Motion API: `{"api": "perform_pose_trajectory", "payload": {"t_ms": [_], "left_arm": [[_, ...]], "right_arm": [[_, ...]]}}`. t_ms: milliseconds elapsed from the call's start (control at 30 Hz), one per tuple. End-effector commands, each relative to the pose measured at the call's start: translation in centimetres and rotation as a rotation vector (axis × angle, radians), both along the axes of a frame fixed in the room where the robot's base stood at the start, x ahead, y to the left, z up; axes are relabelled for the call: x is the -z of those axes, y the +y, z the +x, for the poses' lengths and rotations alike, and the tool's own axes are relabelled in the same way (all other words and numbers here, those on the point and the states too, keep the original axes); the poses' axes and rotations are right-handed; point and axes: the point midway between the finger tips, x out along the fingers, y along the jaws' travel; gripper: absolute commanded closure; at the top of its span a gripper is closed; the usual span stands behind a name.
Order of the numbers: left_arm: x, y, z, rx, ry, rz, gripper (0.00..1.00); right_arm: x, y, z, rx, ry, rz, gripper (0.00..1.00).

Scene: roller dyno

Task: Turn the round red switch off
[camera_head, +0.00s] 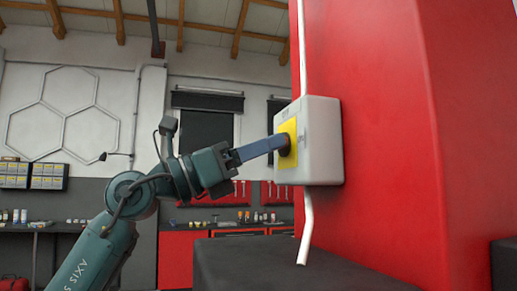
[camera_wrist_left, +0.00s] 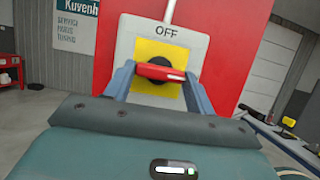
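The round switch has a red handle (camera_wrist_left: 160,72) on a dark hub, set on a yellow plate (camera_wrist_left: 158,52). Its grey box (camera_head: 322,140) is fixed to the side of a red post, and the word OFF shows above the yellow plate in the left wrist view. My left gripper (camera_head: 284,142) reaches the switch from the left. In the left wrist view, its blue fingers (camera_wrist_left: 160,74) stand at the two ends of the handle, with no clear gap. The handle lies nearly level, its right end slightly lower. My right gripper is not in view.
The red post (camera_head: 385,120) rises behind the box. A white conduit (camera_head: 306,225) runs above and below the box. A dark block (camera_head: 300,264) lies below it. A workbench with red cabinets (camera_head: 184,258) and tools stands in the background.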

Motion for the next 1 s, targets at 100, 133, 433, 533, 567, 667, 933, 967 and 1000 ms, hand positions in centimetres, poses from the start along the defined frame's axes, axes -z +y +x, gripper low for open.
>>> {"api": "perform_pose_trajectory", "payload": {"t_ms": [100, 133, 433, 533, 567, 667, 933, 967, 1000], "left_arm": [[0.0, 0.0, 0.0, 0.000, 0.000, 0.000, 0.57], [0.0, 0.0, 0.0, 0.000, 0.000, 0.000, 0.60], [0.0, 0.0, 0.0, 0.001, 0.011, -0.004, 0.68], [0.0, 0.0, -0.1, 0.000, 0.032, -0.011, 0.68], [0.0, 0.0, -0.1, 0.000, 0.042, -0.015, 0.68], [0.1, 0.0, -0.1, -0.001, 0.087, -0.027, 0.68], [0.2, -0.1, -0.4, -0.003, 0.284, -0.093, 0.68], [0.3, -0.1, -0.4, -0.003, 0.312, -0.102, 0.68], [0.3, -0.1, -0.5, -0.003, 0.347, -0.113, 0.68]], "right_arm": [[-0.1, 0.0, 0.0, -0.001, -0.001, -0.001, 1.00], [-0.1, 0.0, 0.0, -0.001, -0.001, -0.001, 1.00], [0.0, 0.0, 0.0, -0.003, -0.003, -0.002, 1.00], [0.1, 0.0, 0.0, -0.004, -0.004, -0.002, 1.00], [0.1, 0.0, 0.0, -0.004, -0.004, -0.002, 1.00], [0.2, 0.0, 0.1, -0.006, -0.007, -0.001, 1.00], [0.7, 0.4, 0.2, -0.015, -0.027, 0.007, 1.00], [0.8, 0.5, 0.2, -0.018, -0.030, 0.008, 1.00], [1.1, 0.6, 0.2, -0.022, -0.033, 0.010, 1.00]]}}
